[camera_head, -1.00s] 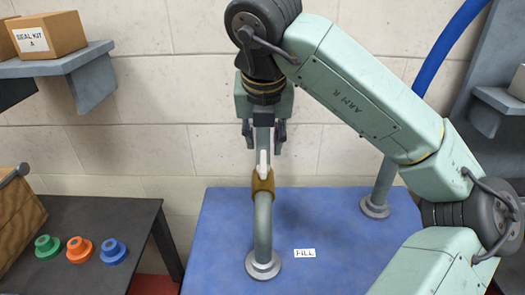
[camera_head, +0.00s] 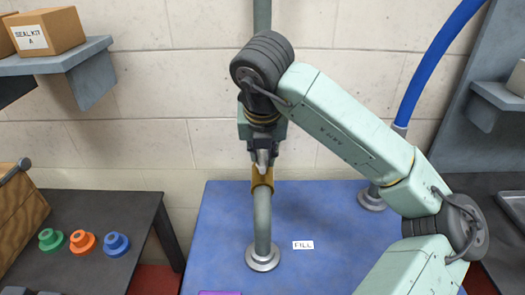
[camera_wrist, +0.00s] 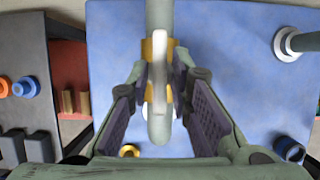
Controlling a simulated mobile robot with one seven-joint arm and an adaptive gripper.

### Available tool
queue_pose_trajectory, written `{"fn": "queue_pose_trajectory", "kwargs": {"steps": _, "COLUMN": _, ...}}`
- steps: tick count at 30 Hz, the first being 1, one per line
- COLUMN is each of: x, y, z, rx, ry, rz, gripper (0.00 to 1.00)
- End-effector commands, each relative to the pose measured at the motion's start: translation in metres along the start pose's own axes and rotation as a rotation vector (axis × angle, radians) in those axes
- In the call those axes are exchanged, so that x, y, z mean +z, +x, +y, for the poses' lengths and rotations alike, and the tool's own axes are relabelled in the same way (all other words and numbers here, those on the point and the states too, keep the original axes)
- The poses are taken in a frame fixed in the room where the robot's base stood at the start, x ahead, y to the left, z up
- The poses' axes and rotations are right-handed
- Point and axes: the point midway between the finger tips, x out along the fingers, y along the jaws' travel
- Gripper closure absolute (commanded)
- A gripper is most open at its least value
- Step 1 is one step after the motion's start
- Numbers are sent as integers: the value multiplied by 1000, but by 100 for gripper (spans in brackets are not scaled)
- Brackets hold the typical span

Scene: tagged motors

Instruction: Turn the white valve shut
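The white valve handle (camera_wrist: 159,75) shows in the wrist view as a pale upright bar in front of a brass-coloured valve body (camera_wrist: 147,50) on a grey pipe. My gripper (camera_wrist: 160,88) is open, with one dark pad on each side of the handle and a visible gap on both sides. In the head view my gripper (camera_head: 263,160) points down just above the brass valve body (camera_head: 262,182), and the handle is mostly hidden behind it. The grey pipe (camera_head: 262,220) rises from a flange on the blue bench, left of a FILL label (camera_head: 303,245).
Green (camera_head: 51,240), orange (camera_head: 82,243) and blue (camera_head: 116,245) flanged parts sit on a dark table at the left. A shelf (camera_head: 75,60) holds cartons. Another flanged pipe (camera_head: 371,199) stands behind my arm.

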Motion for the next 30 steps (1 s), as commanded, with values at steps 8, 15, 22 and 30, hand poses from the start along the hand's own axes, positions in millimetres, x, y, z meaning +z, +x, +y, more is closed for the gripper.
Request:
{"fn": "queue_pose_trajectory", "kwargs": {"steps": 8, "x": 0, "y": 0, "z": 0, "rx": 0, "ry": 0, "rz": 0, "gripper": 100}}
{"fn": "queue_pose_trajectory", "kwargs": {"steps": 15, "x": 0, "y": 0, "z": 0, "rx": 0, "ry": 0, "rz": 0, "gripper": 100}}
{"fn": "queue_pose_trajectory", "kwargs": {"steps": 22, "x": -1, "y": 1, "z": 0, "rx": 8, "ry": -19, "rz": 0, "gripper": 100}}
{"fn": "queue_pose_trajectory", "kwargs": {"steps": 30, "x": -2, "y": 4, "z": -2, "rx": 57, "ry": -139, "rz": 0, "gripper": 100}}
